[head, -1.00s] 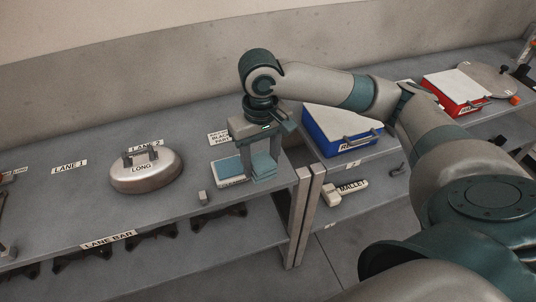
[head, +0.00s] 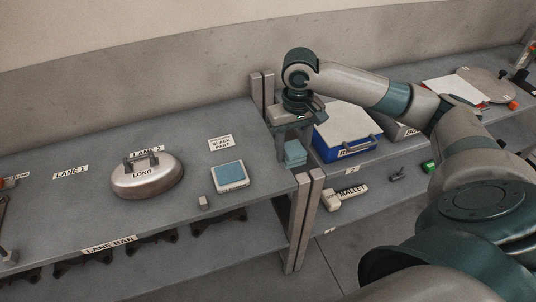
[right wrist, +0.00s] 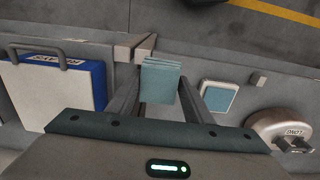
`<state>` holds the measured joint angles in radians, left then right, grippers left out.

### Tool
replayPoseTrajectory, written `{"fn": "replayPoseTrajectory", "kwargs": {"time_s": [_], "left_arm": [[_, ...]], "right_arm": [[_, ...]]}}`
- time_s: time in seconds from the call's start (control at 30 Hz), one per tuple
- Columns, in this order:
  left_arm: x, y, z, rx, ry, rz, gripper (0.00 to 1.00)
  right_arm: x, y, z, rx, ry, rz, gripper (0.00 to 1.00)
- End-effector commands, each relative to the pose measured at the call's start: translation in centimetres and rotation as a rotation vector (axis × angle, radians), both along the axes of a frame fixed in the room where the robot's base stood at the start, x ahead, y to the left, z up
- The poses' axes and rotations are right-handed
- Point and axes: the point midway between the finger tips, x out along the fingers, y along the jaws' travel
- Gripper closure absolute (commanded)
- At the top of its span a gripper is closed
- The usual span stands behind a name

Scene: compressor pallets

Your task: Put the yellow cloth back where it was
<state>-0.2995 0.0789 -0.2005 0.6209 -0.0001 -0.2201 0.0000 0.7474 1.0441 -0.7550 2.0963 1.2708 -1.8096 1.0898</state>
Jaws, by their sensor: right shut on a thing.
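No yellow cloth shows in these views. My right gripper (head: 294,143) is shut on a folded blue-green cloth (head: 295,154). It holds the cloth near the right end of the left bench, by the posts between the benches. In the right wrist view the folded cloth (right wrist: 160,80) hangs between the two fingers, its layers facing the camera. A white-edged tray (head: 234,187) with a flat blue pad (head: 228,174) stands on the left bench, left of the gripper. My left gripper is not in view.
A blue case (head: 345,148) stands just right of the gripper. A metal dome marked LONG (head: 147,180), a small grey block (head: 203,202) and a BLACK PART label (head: 220,142) are on the left bench. A mallet (head: 330,200) lies on the lower right shelf.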

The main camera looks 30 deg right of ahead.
Motion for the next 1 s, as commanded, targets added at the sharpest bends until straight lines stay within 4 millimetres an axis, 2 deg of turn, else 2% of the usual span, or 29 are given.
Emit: {"fn": "replayPoseTrajectory", "kwargs": {"time_s": [0.5,0.7,1.0], "left_arm": [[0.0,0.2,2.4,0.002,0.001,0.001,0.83],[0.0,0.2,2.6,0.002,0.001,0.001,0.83],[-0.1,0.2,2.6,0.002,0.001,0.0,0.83]], "right_arm": [[8.8,0.9,-5.1,-0.001,0.001,-0.002,0.72],[10.1,1.0,-6.0,-0.001,0.0,-0.001,0.72],[10.1,1.0,-6.1,-0.001,0.0,0.0,0.72]]}}
